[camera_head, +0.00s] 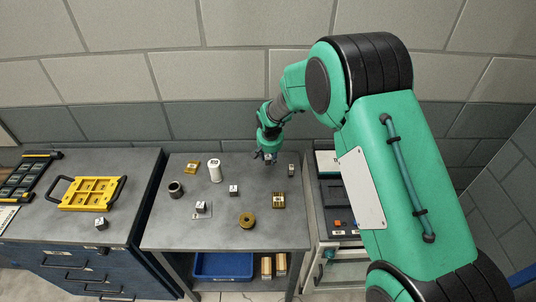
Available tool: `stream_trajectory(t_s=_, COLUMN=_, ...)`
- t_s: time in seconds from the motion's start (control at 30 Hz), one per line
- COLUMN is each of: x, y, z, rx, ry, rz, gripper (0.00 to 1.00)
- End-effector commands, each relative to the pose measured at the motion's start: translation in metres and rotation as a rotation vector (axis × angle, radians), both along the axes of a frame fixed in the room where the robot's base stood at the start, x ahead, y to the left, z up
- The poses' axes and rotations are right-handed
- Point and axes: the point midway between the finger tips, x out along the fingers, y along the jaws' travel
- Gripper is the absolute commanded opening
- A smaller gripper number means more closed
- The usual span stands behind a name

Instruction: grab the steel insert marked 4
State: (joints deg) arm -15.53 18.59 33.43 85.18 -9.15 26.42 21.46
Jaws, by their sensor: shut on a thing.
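My gripper (265,158) is low over the back of the middle steel table. It is shut on a small grey piece between its fingertips, mostly hidden by the fingers; I cannot read any mark on it. It looks like a steel insert, but I cannot be sure. Other small steel blocks with pale marked faces are one near the table's middle (234,190), one on a small plate at front left (201,207), and one on the left cabinet (101,223). Their marks are too small to read.
On the table (270,240) are a white cylinder (215,170), a dark ring (176,189), a brass ring (247,220), brass blocks (192,167) (279,200) and a small grey block (291,170). A yellow tray (91,193) lies on the left cabinet. The table's front right is clear.

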Motion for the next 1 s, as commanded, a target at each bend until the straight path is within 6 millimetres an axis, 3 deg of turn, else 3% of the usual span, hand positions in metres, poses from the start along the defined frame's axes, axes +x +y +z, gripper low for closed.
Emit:
stream_trajectory(t_s=0.6, x=-0.103, y=-0.025, z=0.012, rx=0.001, ry=-0.002, rz=0.0, gripper=0.0)
stream_trajectory(t_s=1.0, x=-0.127, y=-0.031, z=0.013, rx=0.0, ry=-0.002, rz=0.0, gripper=0.0)
